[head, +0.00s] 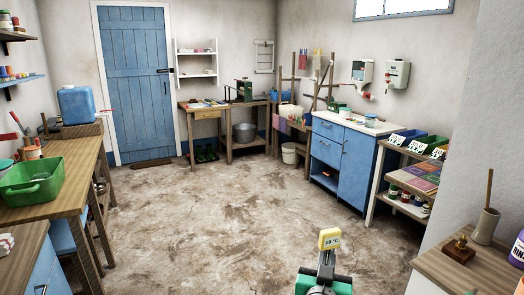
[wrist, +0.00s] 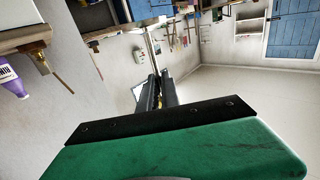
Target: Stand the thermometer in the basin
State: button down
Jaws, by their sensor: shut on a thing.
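My gripper (head: 326,262) shows at the bottom of the head view, right of centre, above the open floor. It is shut on the thermometer, whose yellow head (head: 329,238) with a small display reading about 20 °C sticks up above the fingers. In the wrist view the dark fingers (wrist: 158,92) are close together with a bit of yellow between them; most of the thermometer is hidden there. A green tub (head: 32,187) stands on the left bench, and a grey metal pot (head: 244,132) sits low between the back tables.
A wooden bench (head: 68,170) runs along the left. A blue cabinet (head: 357,170) and a shelf rack with bins (head: 405,180) stand on the right. A brown side table (head: 475,272) is near right, holding a pot with a stick. The middle floor is clear.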

jog(key=r+p, duration=0.1)
jog(key=p, duration=0.1)
jog(key=w+p, duration=0.1)
jog(key=shift+r+p, duration=0.35)
jog(key=shift+r, duration=0.05)
jog(key=p, duration=0.4)
jog(key=shift+w+r, duration=0.15)
jog(key=shift+w, duration=0.15)
jog(key=shift+w+p, duration=0.1)
jog(key=shift+p, duration=0.8)
jog(key=shift+d+f, duration=0.1)
jog(key=shift+f, duration=0.65)
